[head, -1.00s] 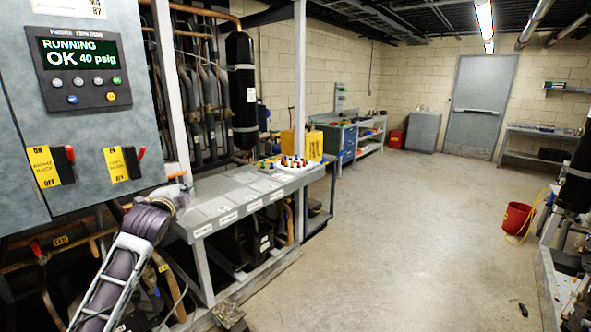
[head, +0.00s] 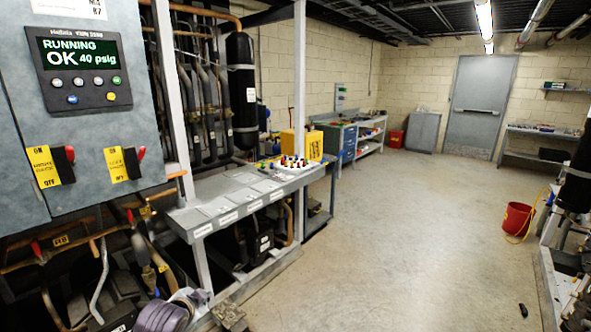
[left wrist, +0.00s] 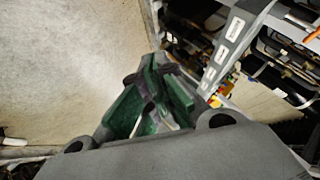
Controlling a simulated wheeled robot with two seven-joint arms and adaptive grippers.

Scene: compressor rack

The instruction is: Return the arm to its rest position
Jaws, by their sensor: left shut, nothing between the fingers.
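My left arm (head: 160,316) shows only at the bottom edge of the head view, low in front of the rack; most of it is out of the picture. My left gripper (head: 196,297) is partly visible there, below the front edge of the grey shelf. In the left wrist view my left gripper (left wrist: 160,68) shows its green-padded fingers closed together with nothing held. It appears apart from the shelf and the floor. My right gripper is not in view.
The grey shelf (head: 212,215) with labelled plates runs along the rack. Above left is the control cabinet (head: 95,185), its display (head: 82,60) reading RUNNING OK 40 psig. Pipes (head: 75,240) lie below.

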